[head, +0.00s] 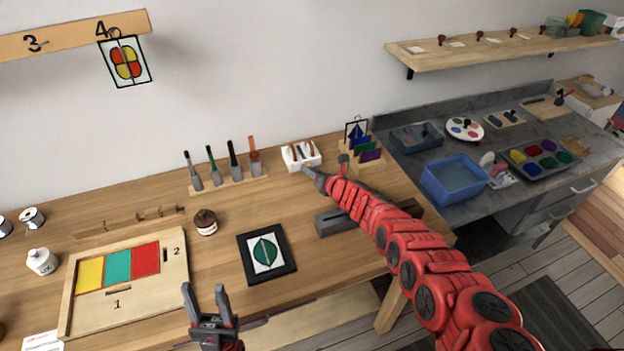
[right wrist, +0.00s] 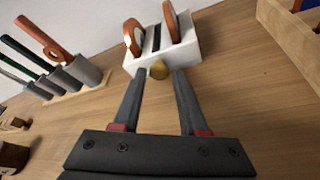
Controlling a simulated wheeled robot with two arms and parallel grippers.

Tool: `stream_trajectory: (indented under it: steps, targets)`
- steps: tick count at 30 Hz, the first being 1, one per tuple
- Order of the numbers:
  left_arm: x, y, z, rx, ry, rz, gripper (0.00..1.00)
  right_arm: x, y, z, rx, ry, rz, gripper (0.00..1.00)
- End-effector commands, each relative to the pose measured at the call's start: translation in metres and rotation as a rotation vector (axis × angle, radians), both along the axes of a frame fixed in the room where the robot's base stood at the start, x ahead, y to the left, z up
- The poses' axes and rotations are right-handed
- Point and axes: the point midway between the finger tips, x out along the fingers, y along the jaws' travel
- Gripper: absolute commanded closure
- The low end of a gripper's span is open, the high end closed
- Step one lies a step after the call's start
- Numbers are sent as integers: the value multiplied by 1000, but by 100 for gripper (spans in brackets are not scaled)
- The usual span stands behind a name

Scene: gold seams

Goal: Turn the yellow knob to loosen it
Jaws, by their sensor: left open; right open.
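The yellow knob (right wrist: 158,70) is a small golden knob on the front face of a white block (right wrist: 190,50). In the right wrist view my right gripper (right wrist: 160,76) is open, with its fingertips on either side of the knob. I cannot tell whether the fingers touch it. The white block (head: 314,157) stands at the back of the wooden table in the head view, with my right gripper (head: 308,170) at its front. There the knob is too small to make out clearly. My left gripper (head: 208,305) is open and empty near the table's front edge.
Upright tools in grey holders (head: 216,182) stand left of the white block. A wooden rack with coloured pieces (head: 366,160) stands close on its right. A black-framed leaf panel (head: 266,252) and a wooden tray (head: 160,290) lie in front. A brown jar (head: 205,222) stands between.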

Motion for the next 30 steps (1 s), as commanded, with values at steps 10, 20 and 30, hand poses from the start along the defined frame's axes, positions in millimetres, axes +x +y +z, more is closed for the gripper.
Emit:
stream_trajectory:
  steps: [10, 20, 30]
  targets:
    - [0, 0, -4, 0, 0, 0, 50, 2, 2, 0, 1, 0, 0, 57]
    - [0, 0, -4, 0, 0, 0, 50, 2, 1, 0, 1, 0, 0, 100]
    - [0, 0, 0, 0, 0, 0, 50, 2, 2, 1, -29, -10, 1, 100]
